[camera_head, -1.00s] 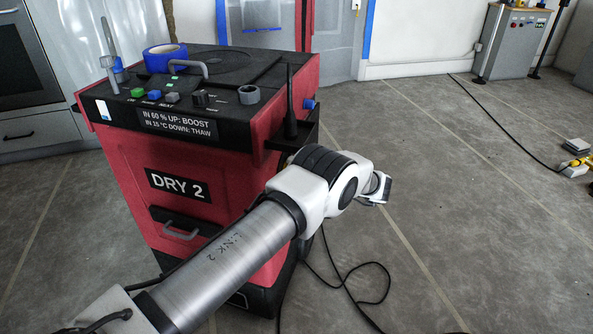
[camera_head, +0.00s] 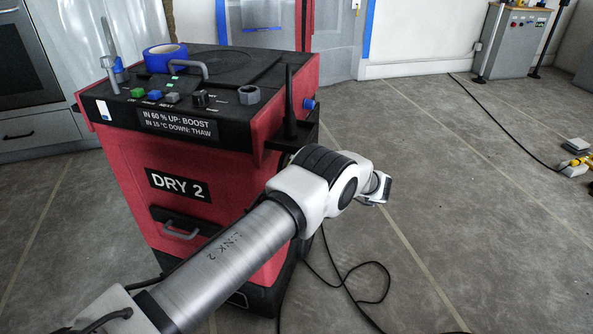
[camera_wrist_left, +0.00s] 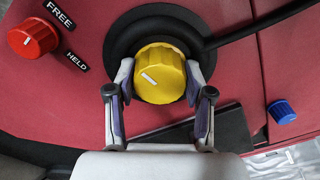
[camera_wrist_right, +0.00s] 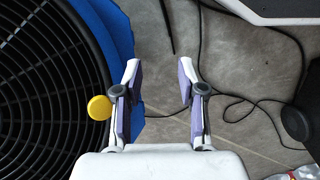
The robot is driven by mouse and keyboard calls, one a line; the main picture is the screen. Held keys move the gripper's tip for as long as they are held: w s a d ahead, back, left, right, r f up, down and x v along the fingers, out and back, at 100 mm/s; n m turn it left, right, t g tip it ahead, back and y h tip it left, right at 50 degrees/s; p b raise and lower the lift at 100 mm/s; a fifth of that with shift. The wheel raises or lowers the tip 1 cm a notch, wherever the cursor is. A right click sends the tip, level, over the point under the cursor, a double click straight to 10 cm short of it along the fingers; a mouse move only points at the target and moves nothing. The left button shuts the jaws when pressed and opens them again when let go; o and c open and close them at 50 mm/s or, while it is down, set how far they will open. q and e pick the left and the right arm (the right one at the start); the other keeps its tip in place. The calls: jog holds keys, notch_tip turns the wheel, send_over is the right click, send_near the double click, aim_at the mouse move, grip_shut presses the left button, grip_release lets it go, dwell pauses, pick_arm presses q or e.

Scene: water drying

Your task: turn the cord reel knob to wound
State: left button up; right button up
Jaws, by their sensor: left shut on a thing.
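My left gripper (camera_wrist_left: 159,72) is shut on the knob, one finger at each side. My right gripper (camera_wrist_right: 160,72) is open and empty in the right wrist view.
A red knob (camera_wrist_left: 33,38) by FREE and HELD labels and a blue knob (camera_wrist_left: 282,112) flank the reel. A black cord (camera_wrist_left: 265,22) leaves it. A fan grille (camera_wrist_right: 40,80) with a blue frame and a yellow round piece (camera_wrist_right: 99,107) stands beside my right gripper. Cables lie on the floor.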

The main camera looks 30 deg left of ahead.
pick_arm(q)
jog(key=o, duration=1.2)
jog(key=shift+a, duration=0.1)
jog(key=shift+c, duration=0.2)
